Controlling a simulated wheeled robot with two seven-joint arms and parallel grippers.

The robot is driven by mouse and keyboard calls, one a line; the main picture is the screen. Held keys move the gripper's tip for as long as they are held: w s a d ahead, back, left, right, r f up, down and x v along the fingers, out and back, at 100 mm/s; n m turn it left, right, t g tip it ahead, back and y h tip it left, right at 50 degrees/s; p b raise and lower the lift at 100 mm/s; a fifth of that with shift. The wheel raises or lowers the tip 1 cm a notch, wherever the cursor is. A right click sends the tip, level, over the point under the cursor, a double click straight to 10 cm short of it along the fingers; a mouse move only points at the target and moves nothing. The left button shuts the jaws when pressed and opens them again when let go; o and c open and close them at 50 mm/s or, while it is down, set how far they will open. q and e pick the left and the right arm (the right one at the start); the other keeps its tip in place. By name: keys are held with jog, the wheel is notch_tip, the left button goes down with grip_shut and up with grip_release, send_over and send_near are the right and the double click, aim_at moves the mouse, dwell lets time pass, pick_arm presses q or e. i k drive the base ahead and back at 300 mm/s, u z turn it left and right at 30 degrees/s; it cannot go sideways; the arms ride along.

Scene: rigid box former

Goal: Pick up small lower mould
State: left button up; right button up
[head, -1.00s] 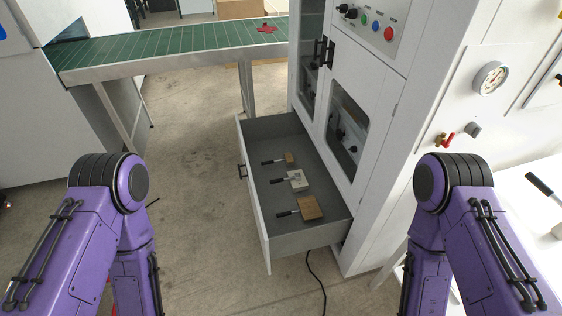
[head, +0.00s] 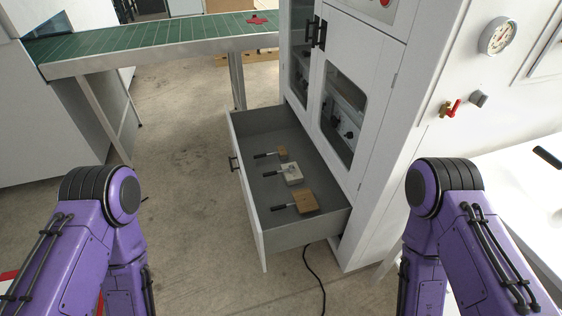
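Three handled pieces lie apart in an open grey drawer (head: 285,236) of the white machine. The farthest is a small brown block (head: 282,152) with a black handle pointing left. The middle one is a pale grey-white block (head: 292,173) with a black handle and a small fitting on top. The nearest is a larger brown block (head: 306,202) with a black handle. I cannot tell for certain which is the small lower mould. Both my purple arms flank the drawer, well apart from it; my two grippers are out of view.
The white machine (head: 372,130) rises behind and right of the drawer. A green conveyor (head: 150,42) with a red piece (head: 256,20) crosses the back left. A white table (head: 525,200) stands at the right. A black cable (head: 315,270) lies on the floor. Floor left of the drawer is clear.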

aim_at(282, 150)
jog(key=k, duration=0.4)
jog(key=u, duration=0.95)
jog(key=i, duration=4.9)
jog(key=z, duration=3.9)
jog(key=i, duration=0.5)
jog(key=z, duration=0.1)
